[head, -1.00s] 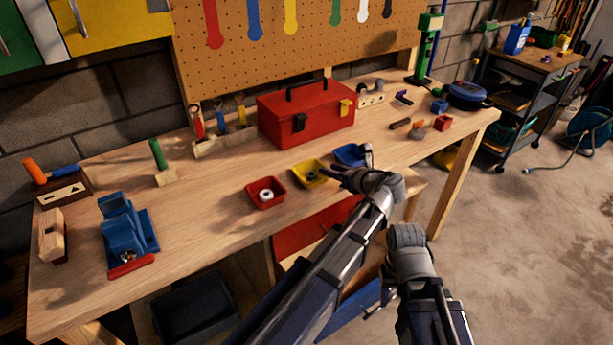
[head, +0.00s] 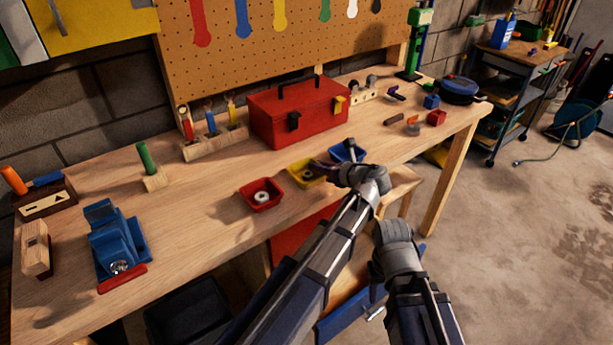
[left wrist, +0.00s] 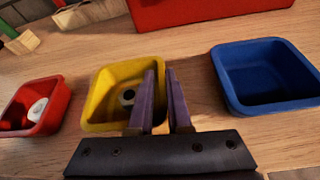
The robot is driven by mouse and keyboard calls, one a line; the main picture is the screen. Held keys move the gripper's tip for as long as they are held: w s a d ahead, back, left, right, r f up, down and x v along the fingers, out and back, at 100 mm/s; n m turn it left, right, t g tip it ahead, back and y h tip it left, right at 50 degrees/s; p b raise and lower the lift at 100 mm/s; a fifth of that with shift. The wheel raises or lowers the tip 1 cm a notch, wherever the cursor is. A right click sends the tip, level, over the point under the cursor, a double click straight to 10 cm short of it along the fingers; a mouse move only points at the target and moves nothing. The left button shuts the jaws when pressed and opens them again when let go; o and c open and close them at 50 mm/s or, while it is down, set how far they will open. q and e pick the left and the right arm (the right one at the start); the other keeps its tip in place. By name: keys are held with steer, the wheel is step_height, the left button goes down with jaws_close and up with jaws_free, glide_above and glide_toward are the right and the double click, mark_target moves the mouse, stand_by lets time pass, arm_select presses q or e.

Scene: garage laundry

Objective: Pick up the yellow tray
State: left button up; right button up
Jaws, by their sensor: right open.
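The yellow tray (head: 304,174) sits on the workbench between a red tray and a blue tray. In the left wrist view the yellow tray (left wrist: 104,88) holds a small dark ring-shaped part. My left gripper (head: 324,166) is at the tray's right side. In the left wrist view the left gripper (left wrist: 161,74) has a gap between its fingers, one over the tray's right edge and one just outside it. I cannot tell whether they touch the rim. My right gripper (head: 374,312) is low in front of the bench, open and empty, partly hidden by its wrist.
The red tray (head: 260,196) holds a pale ring-shaped part. The blue tray (head: 347,152) is close on the right. A red toolbox (head: 298,112) stands behind. A blue vise (head: 114,243) is at the left. The bench between vise and red tray is clear.

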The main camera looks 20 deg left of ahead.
arm_select(q)
jaws_close()
stand_by(0.9)
steer(key=shift+r, duration=0.1)
step_height(320, 180, up, 10)
steer(key=p, duration=1)
